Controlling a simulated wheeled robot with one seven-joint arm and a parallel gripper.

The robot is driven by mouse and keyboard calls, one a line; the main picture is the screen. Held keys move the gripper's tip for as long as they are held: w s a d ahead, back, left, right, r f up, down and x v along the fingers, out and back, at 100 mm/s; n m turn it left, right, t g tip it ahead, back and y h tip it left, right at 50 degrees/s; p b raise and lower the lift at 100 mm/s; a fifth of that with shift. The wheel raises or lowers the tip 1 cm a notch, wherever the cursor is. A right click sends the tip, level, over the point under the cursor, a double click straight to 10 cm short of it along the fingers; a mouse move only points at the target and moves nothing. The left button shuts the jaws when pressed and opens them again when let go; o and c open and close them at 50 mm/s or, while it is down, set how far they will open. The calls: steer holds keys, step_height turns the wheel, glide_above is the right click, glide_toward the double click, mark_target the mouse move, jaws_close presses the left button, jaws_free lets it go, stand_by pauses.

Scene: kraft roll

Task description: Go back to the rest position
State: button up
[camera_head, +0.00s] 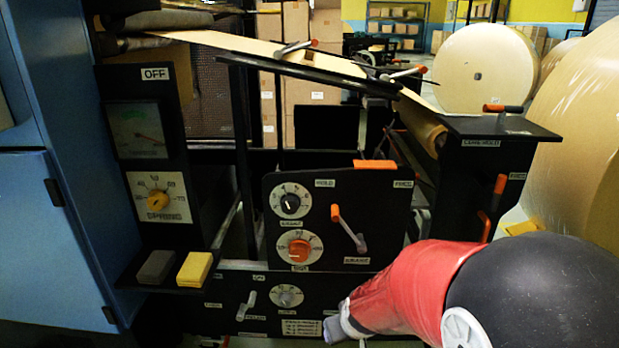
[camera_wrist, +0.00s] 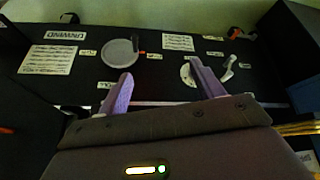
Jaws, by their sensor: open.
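My gripper (camera_wrist: 162,88) is open in the wrist view, its two purple fingers spread apart with nothing between them. Beyond the fingers is a black panel (camera_wrist: 75,85) with a round grey disc (camera_wrist: 118,53), a small lever (camera_wrist: 229,68) and white labels. I cannot tell how far the fingertips are from the panel. In the head view my red and black arm reaches in from the lower right, and the gripper end (camera_head: 336,330) is low, in front of the machine's lower panel (camera_head: 230,290). The fingers are mostly hidden there.
A black control panel (camera_head: 375,200) with knobs and an orange-tipped lever (camera_head: 348,230) stands left of my arm. A shelf (camera_head: 165,284) holds a grey block (camera_head: 156,267) and a yellow block (camera_head: 194,269). Large kraft rolls (camera_head: 487,68) stand at right. A blue cabinet (camera_head: 60,200) is at left.

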steer(key=s+d+r+m, duration=0.1)
steer(key=s+d+r, duration=0.2)
steer(key=s+r, duration=0.5)
steer(key=s+d+r+m, duration=0.2)
steer(key=s+d+r, duration=0.2)
steer(key=s+r, duration=0.4)
steer(key=shift+s+d+r+m+h, duration=0.15)
steer(key=shift+s+r+m+h, duration=0.2)
steer(key=shift+s, duration=0.35)
